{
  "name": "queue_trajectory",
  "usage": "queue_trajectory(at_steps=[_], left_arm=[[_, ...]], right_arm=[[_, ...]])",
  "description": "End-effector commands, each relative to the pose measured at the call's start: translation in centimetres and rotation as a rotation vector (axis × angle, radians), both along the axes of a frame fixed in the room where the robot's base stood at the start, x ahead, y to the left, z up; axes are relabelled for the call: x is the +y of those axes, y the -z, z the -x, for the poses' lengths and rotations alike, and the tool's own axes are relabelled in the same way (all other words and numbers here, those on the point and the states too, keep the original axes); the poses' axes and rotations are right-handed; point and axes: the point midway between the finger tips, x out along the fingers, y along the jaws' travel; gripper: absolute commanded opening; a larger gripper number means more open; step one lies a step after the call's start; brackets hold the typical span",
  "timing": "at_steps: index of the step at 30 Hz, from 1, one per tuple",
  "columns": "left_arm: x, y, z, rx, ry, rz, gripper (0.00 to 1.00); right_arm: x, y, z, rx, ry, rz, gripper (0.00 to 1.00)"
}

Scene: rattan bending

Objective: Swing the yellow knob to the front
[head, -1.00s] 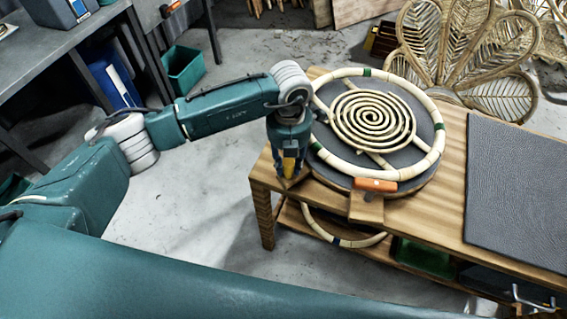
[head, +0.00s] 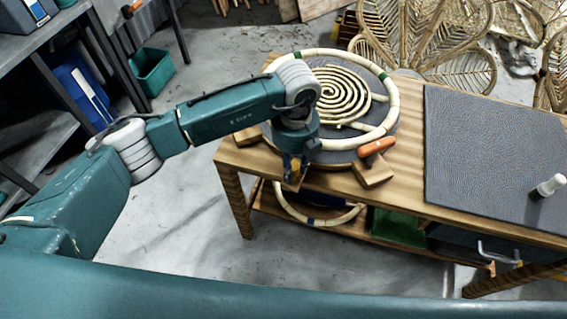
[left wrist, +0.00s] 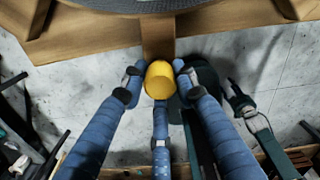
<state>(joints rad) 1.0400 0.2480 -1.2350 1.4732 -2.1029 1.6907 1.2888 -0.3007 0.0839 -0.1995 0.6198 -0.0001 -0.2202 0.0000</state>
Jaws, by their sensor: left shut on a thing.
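A round grey turntable (head: 325,154) lies on the wooden bench, with a pale rattan ring (head: 392,105) and a rattan spiral (head: 343,93) on top. Wooden tabs stick out from its rim. The yellow knob (left wrist: 160,80) sits at the end of one tab (left wrist: 157,38). My left gripper (head: 292,174) is at the bench's front edge, shut on this knob; the left wrist view shows a blue finger on each side of it. In the head view my gripper mostly hides the knob. My right gripper is not in view.
A dark textured mat (head: 480,150) covers the bench's right side, with a small white-and-dark object (head: 548,186) on it. A rattan hoop (head: 320,218) and a green bin (head: 398,228) are on the lower shelf. Floor in front is clear.

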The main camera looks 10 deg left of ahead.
Motion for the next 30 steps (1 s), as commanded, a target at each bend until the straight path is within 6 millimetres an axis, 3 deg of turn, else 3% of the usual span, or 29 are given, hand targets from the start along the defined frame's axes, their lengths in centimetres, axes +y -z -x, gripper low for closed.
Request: queue_trajectory(at_steps=[9,27,28,30], left_arm=[[-2.1,-0.2,0.2,-0.005,-0.075,0.003,0.0],[-2.6,-0.2,0.2,-0.007,-0.097,0.004,0.0],[-2.6,-0.2,0.2,-0.008,-0.097,0.003,0.33],[-2.6,-0.2,0.2,-0.007,-0.097,0.004,0.47]], right_arm=[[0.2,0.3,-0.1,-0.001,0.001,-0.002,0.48],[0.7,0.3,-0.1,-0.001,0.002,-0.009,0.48],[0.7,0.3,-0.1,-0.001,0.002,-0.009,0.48],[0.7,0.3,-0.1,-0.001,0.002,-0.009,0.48]])
